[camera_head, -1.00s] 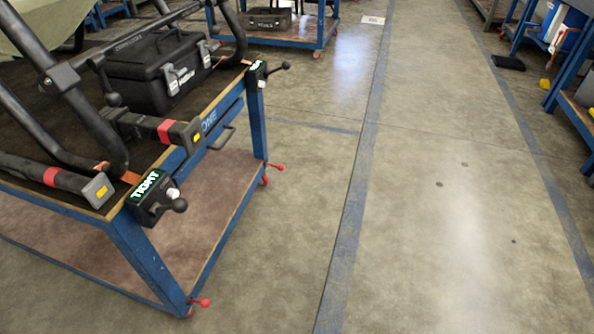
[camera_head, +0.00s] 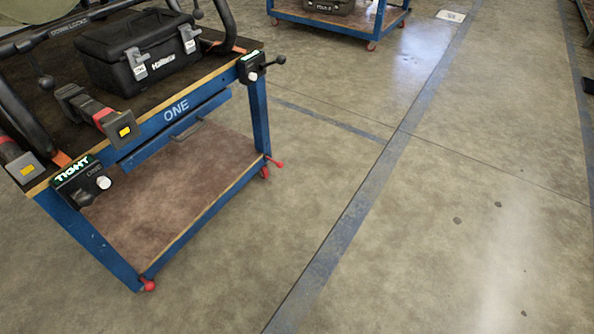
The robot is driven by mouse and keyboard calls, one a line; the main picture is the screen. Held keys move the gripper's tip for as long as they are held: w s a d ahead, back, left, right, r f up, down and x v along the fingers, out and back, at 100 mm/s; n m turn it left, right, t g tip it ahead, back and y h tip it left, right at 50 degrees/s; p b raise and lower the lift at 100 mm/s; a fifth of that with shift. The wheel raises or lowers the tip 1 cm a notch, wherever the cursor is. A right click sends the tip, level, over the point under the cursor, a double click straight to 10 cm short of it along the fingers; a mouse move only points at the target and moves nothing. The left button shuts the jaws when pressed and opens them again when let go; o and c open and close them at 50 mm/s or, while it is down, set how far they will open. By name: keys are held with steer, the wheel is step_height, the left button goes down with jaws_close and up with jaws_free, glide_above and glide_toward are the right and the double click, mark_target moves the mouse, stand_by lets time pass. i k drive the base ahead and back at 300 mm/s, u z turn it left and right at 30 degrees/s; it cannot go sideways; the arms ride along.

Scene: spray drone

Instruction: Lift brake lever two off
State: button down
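A blue cart (camera_head: 137,267) marked ONE stands at the left. A red brake lever (camera_head: 148,284) sticks out at the foot of its near leg. Another red brake lever (camera_head: 275,162) sticks out at the foot of its far right leg, by a red caster (camera_head: 265,173). No number shows on either lever, so I cannot tell which is two. Both look slightly tilted, but are small in view. My gripper is not in view, and nothing is seen touching the levers.
On the cart top are a black case (camera_head: 140,50), dark tubes and a clamp labelled TIGHT (camera_head: 78,180). Another clamp with a black knob (camera_head: 258,66) sits at the far corner. A second blue cart (camera_head: 340,22) stands behind. The floor (camera_head: 400,220) to the right is clear.

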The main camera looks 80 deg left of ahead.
mark_target(280, 165)
steer(key=u, duration=0.15)
steer(key=i, duration=0.6)
steer(key=u, duration=0.05)
steer(key=k, duration=0.15)
steer(key=u, duration=2.7)
steer(key=k, duration=0.15)
steer(key=u, duration=1.05)
